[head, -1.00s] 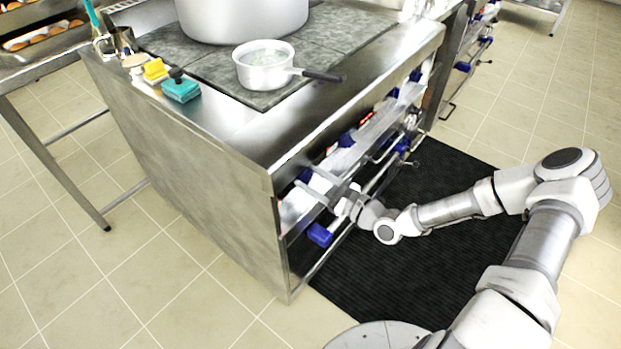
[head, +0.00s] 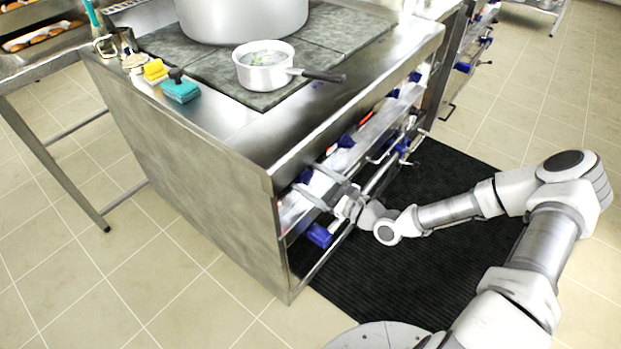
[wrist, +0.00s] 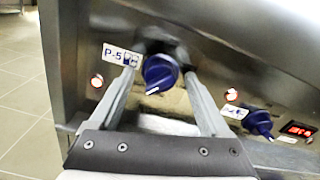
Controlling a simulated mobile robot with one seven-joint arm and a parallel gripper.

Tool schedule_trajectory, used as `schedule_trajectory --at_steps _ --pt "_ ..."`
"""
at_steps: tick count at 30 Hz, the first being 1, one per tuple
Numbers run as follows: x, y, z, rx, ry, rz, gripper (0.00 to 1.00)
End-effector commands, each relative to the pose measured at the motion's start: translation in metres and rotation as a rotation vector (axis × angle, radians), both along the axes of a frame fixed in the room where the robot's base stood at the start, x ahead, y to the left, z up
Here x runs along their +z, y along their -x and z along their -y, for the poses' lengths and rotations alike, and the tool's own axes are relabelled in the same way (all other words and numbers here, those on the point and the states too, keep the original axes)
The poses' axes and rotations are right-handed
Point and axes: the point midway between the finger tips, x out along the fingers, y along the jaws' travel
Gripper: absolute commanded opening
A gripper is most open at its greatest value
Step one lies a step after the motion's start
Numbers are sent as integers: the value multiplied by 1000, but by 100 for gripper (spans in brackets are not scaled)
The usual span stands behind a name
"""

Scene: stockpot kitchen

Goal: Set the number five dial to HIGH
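The number five dial (wrist: 160,72) is a dark blue knob beside a white "P-5" label (wrist: 121,54) in the wrist view. A white mark shows on its lower edge, pointing down and slightly left. My gripper (wrist: 160,76) is open, with one finger on each side of the knob. I cannot tell whether either finger touches it. In the head view my gripper (head: 322,186) is at the near end of the stove's front panel (head: 352,160), and the knob there is mostly hidden by the fingers.
A second blue knob (wrist: 258,122) and a red display (wrist: 298,130) are to the right. Lit red indicators (wrist: 97,81) flank the dial. A saucepan (head: 264,68) and a large pot (head: 240,15) stand on the stove top. A black mat (head: 400,250) covers the floor in front.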

Motion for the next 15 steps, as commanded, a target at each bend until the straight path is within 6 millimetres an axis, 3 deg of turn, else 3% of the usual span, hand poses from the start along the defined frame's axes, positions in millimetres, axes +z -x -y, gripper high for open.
schedule_trajectory --at_steps 8,15 --pt "1 2 4 -1 2 1 80" --pt "2 27 38 -6 3 1 80"
